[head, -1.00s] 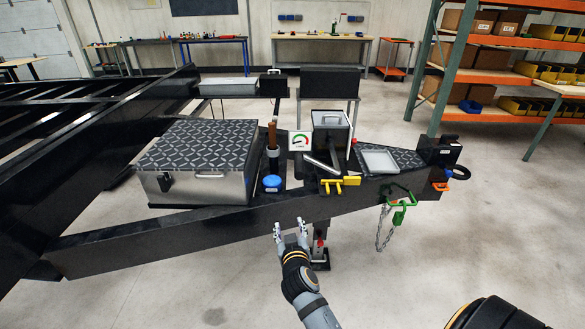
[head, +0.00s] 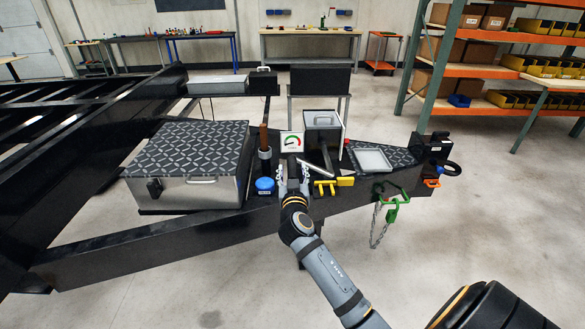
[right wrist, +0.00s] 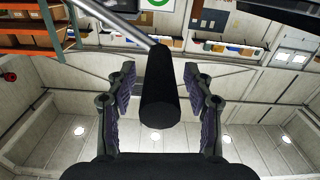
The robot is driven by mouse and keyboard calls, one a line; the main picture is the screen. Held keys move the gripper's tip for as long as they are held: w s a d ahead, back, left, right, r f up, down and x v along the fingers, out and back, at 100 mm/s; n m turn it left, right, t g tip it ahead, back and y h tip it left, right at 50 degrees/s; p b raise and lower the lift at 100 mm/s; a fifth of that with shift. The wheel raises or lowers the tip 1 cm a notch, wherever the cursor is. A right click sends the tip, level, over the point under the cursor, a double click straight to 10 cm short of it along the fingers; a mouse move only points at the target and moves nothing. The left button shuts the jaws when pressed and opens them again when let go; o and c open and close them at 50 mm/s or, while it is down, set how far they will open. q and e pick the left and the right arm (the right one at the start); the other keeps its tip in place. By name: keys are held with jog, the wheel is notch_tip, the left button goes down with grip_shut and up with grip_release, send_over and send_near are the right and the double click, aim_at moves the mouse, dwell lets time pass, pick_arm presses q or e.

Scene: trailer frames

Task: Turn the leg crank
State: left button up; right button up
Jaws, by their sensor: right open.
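The leg crank's metal bar (head: 314,167) slants beside the upright black post on the trailer frame, in the head view. In the right wrist view, the crank's black cylindrical grip (right wrist: 160,95) points towards the camera, between my right gripper's fingers. A metal rod (right wrist: 112,20) joins it at upper left. My right gripper (head: 293,172) is open with its fingers pointing up at the trailer's front edge. In the wrist view its fingers (right wrist: 160,105) stand apart on both sides of the grip, with gaps showing. The leg below is mostly hidden by my arm. My left gripper is not in view.
A silver toolbox (head: 200,192) lies further left. A green hook with chain (head: 390,210) hangs at right.

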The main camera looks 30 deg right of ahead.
jog(key=shift+w+d, duration=0.25)
jog(key=shift+w, duration=0.05)
grip_shut()
dwell(0.3)
